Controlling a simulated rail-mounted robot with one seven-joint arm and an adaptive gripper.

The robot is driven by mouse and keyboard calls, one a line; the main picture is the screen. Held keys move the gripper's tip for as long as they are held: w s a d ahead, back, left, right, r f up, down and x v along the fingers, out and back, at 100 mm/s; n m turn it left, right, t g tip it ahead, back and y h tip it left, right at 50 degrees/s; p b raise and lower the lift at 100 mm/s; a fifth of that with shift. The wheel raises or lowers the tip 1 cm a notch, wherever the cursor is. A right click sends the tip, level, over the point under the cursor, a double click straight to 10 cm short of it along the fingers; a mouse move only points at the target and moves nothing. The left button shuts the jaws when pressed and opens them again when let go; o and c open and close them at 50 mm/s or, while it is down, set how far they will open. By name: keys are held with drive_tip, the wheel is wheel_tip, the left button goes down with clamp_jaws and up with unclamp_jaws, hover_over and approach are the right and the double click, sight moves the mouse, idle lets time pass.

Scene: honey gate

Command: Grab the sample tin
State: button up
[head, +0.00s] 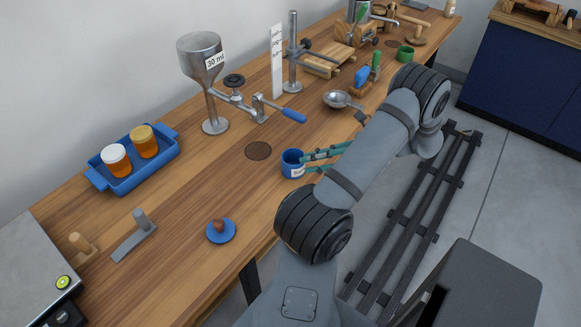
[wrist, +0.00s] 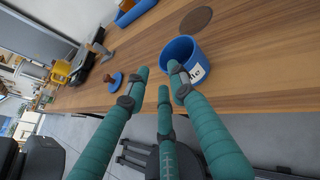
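The sample tin (head: 292,164) is a small blue open-topped cup with a white label, only partly readable. It stands upright near the front edge of the wooden bench. My gripper (head: 309,163) has teal fingers and is at the tin's right side in the head view. In the wrist view, the tin (wrist: 183,50) is just beyond the fingertips of my gripper (wrist: 157,78). The fingers are spread apart and nothing is held between them. The right finger overlaps the tin's front; I cannot tell whether it touches.
A dark round mark (head: 258,150) lies behind the tin. A filling funnel on a stand (head: 204,62) with a blue-handled lever (head: 292,114) stands farther back. A strainer (head: 338,98) is to the right. A blue tray (head: 135,174) with two jars and a blue disc (head: 221,231) are left.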

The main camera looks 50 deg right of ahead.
sight(297, 165)
drive_tip(key=x, duration=0.4)
drive_tip(key=shift+w+f+p, duration=0.25)
drive_tip(key=shift+w+p, duration=0.05)
drive_tip(key=shift+w, duration=0.1)
drive_tip(key=shift+c, duration=0.4)
drive_tip(key=shift+a, duration=0.1)
clamp_jaws()
